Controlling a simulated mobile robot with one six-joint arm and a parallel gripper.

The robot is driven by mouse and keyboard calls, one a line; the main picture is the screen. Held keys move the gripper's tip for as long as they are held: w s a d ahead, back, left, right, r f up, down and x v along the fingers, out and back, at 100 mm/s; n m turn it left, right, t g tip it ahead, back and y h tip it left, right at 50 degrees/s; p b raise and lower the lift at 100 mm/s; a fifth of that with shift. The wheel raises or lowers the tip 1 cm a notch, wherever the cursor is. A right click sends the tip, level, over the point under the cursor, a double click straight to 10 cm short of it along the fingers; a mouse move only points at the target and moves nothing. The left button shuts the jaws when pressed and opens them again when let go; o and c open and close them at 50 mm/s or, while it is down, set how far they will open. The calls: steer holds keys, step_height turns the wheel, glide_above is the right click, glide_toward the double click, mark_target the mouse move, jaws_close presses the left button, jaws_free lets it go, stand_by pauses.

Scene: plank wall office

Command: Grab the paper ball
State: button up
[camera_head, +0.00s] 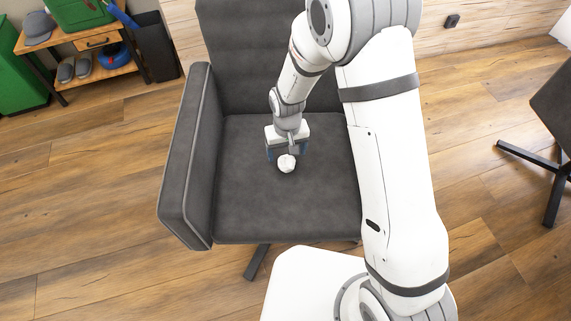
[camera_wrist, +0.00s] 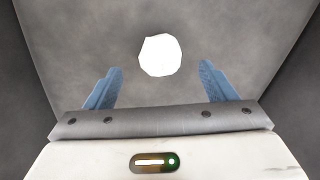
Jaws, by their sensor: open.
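The paper ball (camera_head: 286,163) is small, white and crumpled, and it rests on the seat of a dark grey armchair (camera_head: 285,205). In the wrist view the paper ball (camera_wrist: 160,55) is centred left to right, beyond the blue fingertips. My gripper (camera_head: 286,154) is over the seat, just behind the ball in the head view. In the wrist view my gripper (camera_wrist: 161,75) has its two blue fingers wide apart with nothing between them. The exact height of the fingers above the seat cannot be told.
The chair's left armrest (camera_head: 187,150) and its backrest (camera_head: 245,50) stand around the seat. My arm hides the chair's right side. A wooden shelf (camera_head: 80,40) with shoes and a cap is at the upper left. Another dark chair (camera_head: 553,110) is at the right edge.

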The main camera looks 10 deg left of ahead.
mark_target(287, 159)
step_height(287, 159, down, 5)
steer(key=shift+s+r+b, duration=0.1)
steer(key=shift+b, duration=0.5)
steer(key=shift+r, duration=0.1)
steer(key=shift+c, duration=0.4)
steer(key=c, duration=1)
